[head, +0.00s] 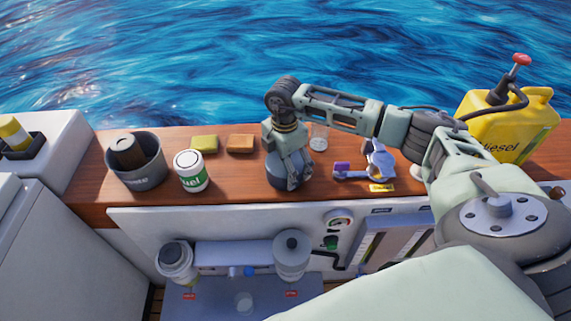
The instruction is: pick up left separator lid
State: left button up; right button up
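My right gripper (293,184) points down over the wooden counter, at a dark grey round object (277,176). The fingers overlap this object, and I cannot tell whether they grip it or whether it is a separator lid. Below the counter are two separators. The left separator (176,262) has a light body and a grey round top; I cannot tell if this top is its lid. My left gripper is not in view.
A gauge (340,220) is on the front panel.

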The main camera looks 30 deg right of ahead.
jog(key=c, duration=0.8)
jog(key=shift+r, duration=0.1)
